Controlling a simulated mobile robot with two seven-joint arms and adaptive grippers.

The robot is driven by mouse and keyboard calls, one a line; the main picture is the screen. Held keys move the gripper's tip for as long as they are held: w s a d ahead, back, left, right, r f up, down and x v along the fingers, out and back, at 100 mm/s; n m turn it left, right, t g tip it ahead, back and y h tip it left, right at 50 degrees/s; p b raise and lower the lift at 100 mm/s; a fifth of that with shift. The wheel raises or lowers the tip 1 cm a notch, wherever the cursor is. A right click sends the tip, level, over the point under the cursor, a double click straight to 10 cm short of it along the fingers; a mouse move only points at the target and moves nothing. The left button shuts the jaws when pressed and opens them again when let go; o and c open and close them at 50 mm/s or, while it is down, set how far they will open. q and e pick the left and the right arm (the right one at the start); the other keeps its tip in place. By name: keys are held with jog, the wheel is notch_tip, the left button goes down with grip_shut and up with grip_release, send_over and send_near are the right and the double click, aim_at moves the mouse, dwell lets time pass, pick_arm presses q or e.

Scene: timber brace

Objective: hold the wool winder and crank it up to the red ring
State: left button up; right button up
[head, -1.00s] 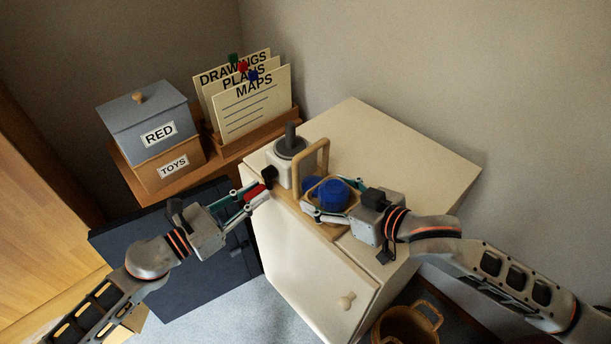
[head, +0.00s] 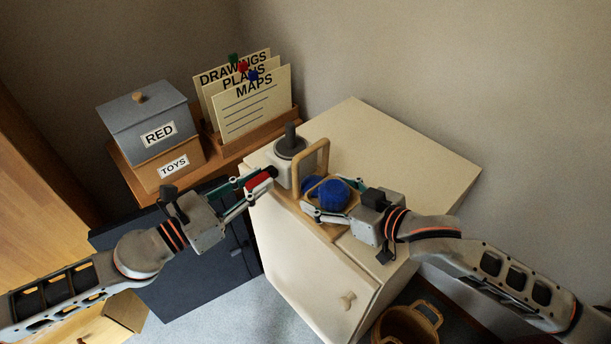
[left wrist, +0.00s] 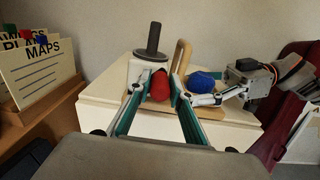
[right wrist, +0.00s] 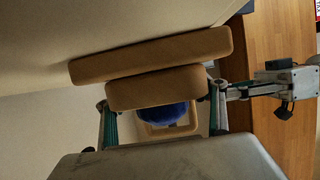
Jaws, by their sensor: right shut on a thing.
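The wool winder has a white body (head: 285,165) with a grey spindle (head: 291,138), a wooden arch (head: 326,155) and a wooden base, on the cream cabinet. Its red crank knob (head: 258,182) has a black end towards the winder; the left wrist view shows the red knob (left wrist: 160,86) between my left fingers. My left gripper (head: 255,184) is around the knob, with a gap seen on one side. My right gripper (head: 328,207) is shut on a wooden part (right wrist: 155,88) of the winder, beside the blue wool (head: 328,192). I cannot make out a red ring.
The cream cabinet top (head: 400,150) is clear behind and to the right. A grey-lidded box marked RED (head: 150,125) and a card holder (head: 255,105) stand at the left. A wicker basket (head: 405,325) is on the floor below.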

pick_arm(q)
jog(key=o, duration=0.5)
jog(key=shift+s+f, duration=0.1)
jog(key=shift+f, duration=0.1)
jog(key=shift+v, duration=3.7)
